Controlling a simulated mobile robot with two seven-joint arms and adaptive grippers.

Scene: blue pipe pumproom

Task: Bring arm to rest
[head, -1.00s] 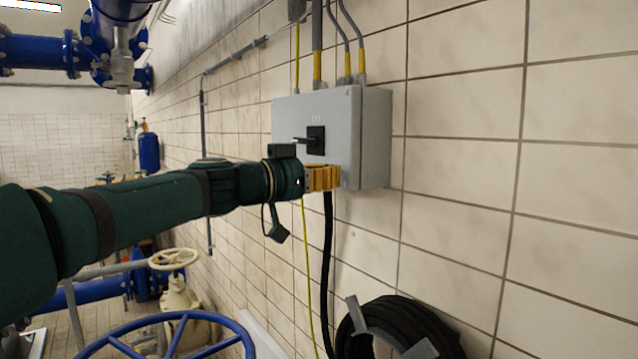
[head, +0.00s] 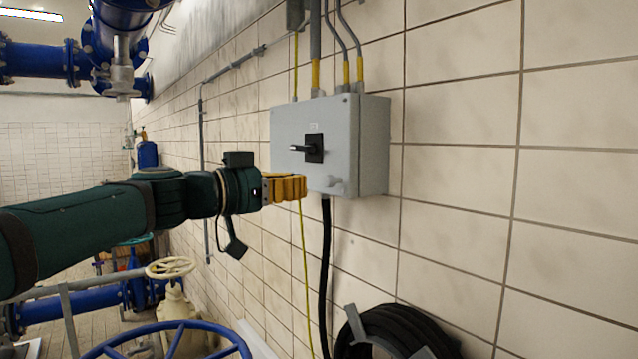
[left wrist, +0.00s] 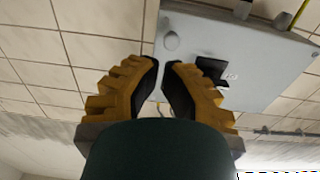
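My left gripper (head: 303,187) has yellow-orange fingers and is in front of the lower left of a grey switch box (head: 345,165) on the tiled wall. In the left wrist view its fingertips (left wrist: 162,63) converge to a narrow gap with nothing between them, so it looks shut and empty. A small pale round knob (left wrist: 170,40) on the box's face lies just beyond the tips, apart from them. A black rotary switch (head: 312,148) sits above the gripper, its handle pointing left. My right gripper is not in view.
A black cable (head: 325,270) and a thin yellow-green wire run down below the box. A coiled black hose (head: 395,330) hangs at lower right. A blue handwheel (head: 170,340) and a cream valve wheel (head: 170,268) stand at lower left. The wall on the right is bare.

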